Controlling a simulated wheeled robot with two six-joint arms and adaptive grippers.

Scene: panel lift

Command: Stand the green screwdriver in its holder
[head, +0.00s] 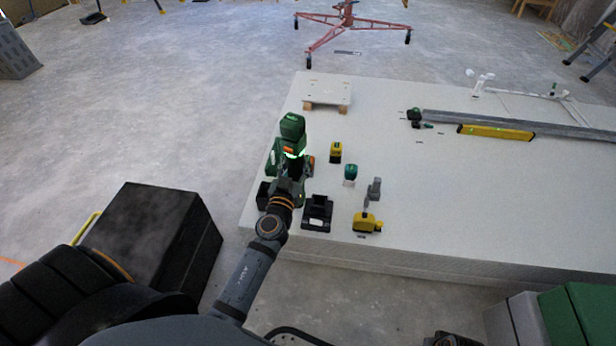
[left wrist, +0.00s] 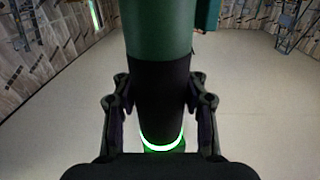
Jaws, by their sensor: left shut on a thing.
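My left gripper (head: 292,180) is over the left end of the white panel stack. It is shut on a green and black power tool, which I take as the green screwdriver (head: 292,128). The tool stands roughly upright, with a glowing green ring low on it. In the left wrist view the screwdriver (left wrist: 160,40) fills the middle, with the gripper's fingers (left wrist: 160,115) on both sides of its black part. A black holder-like block (head: 318,211) sits just right of the gripper. I cannot tell whether it is the screwdriver's holder. My right gripper is not in view.
On the white panel stack (head: 430,215) are a yellow tool (head: 367,222), a grey fitting (head: 374,188), a teal item (head: 351,172) and a yellow-black item (head: 336,152). A yellow level (head: 495,132) lies farther right. A black box (head: 150,235) stands on the floor at left.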

